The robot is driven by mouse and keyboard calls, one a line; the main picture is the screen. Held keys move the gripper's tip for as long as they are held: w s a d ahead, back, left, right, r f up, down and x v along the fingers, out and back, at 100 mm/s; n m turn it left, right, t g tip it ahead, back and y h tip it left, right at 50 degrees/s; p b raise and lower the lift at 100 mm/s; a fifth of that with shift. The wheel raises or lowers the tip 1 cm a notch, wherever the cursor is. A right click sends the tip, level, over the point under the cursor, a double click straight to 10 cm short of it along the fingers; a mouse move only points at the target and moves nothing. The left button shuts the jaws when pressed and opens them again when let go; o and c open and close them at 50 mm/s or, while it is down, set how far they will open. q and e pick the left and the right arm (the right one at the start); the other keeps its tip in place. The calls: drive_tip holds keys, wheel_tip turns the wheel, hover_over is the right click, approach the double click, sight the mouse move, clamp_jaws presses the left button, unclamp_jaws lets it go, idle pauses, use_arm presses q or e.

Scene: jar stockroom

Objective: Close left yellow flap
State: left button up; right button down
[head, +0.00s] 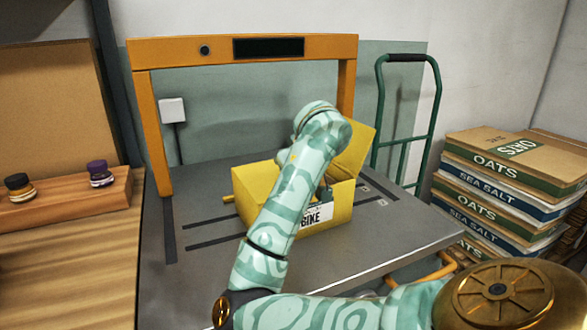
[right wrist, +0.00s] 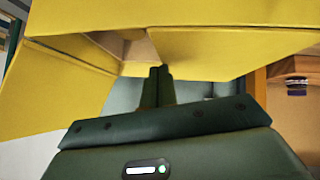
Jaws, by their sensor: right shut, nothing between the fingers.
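The yellow box (head: 340,203) sits on the grey platform, with a "BIKE" label on its front. One yellow flap (head: 357,150) stands raised at its right side. On its left, a thin yellow strip (head: 228,199) sticks outward; I cannot tell whether it is the left flap. My right arm crosses in front of the box and hides much of its top. My right gripper (right wrist: 160,72) is shut and empty, its fingertips close to yellow panels (right wrist: 215,50) in the right wrist view; contact is unclear. My left gripper is not in view.
The grey platform (head: 190,262) has dark slots and stands under an orange frame (head: 152,120). A wooden counter (head: 70,260) with two small jars is at left. A green hand truck (head: 408,120) and stacked sacks (head: 500,195) are at right.

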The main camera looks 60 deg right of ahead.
drive_tip(key=shift+f, duration=0.1)
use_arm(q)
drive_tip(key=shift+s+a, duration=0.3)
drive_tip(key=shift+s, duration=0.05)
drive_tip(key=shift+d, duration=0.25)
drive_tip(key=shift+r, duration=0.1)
